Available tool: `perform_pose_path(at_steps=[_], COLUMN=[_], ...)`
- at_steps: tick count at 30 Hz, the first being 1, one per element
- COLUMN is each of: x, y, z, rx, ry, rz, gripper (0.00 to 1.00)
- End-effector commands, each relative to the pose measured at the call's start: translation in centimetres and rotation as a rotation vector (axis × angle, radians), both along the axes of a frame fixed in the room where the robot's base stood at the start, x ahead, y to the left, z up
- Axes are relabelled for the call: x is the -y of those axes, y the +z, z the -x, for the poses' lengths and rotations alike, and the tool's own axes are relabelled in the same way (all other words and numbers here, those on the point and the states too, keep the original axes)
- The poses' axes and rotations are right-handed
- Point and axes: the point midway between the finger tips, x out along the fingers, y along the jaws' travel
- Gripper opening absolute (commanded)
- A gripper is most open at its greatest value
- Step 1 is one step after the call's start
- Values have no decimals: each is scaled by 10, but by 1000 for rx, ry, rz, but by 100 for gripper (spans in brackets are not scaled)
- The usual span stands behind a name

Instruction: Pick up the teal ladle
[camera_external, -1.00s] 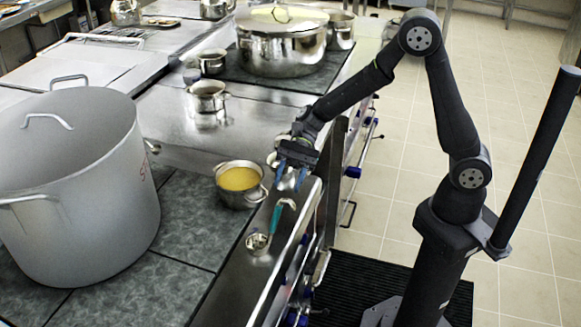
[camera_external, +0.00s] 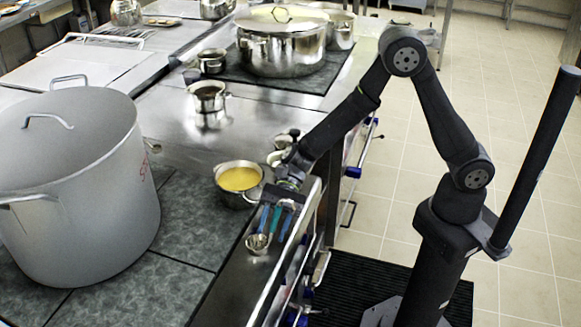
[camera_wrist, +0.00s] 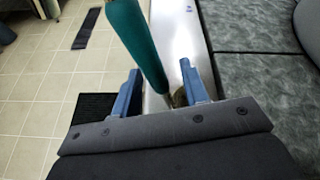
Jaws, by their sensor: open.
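The teal ladle lies on the narrow steel counter edge, with its metal bowl (camera_external: 257,243) toward the front and its teal handle (camera_external: 275,219) running back under my gripper. My gripper (camera_external: 274,228) is open and points down at the handle, with one blue finger on each side of it. In the wrist view the teal handle (camera_wrist: 138,45) runs from the top edge down into the gap between the fingertips of my gripper (camera_wrist: 162,72). I cannot tell whether either finger touches it. The ladle's far end is hidden behind the gripper.
A small pot of yellow liquid (camera_external: 239,179) stands just left of my gripper. A large grey stockpot (camera_external: 85,200) fills the left. Small pots (camera_external: 208,96) and a big lidded pot (camera_external: 283,45) stand farther back. The steel strip (camera_external: 222,292) in front of the ladle is clear.

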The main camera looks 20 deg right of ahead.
Motion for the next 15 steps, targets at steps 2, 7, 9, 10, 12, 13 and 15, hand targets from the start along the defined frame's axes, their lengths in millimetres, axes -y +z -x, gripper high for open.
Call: perform_pose_path(at_steps=[2, 7, 9, 10, 12, 13, 15], x=[-3, -3, -3, -3, -3, -3, -3], y=[-2, -2, -2, -2, -2, -1, -1], z=[4, 3, 3, 3, 3, 3, 3], rx=[0, 0, 0, 0, 0, 0, 0], ry=[1, 0, 0, 0, 0, 0, 0], rz=[0, 0, 0, 0, 0, 0, 0], gripper=[41, 41, 29, 23, 10, 4, 0])
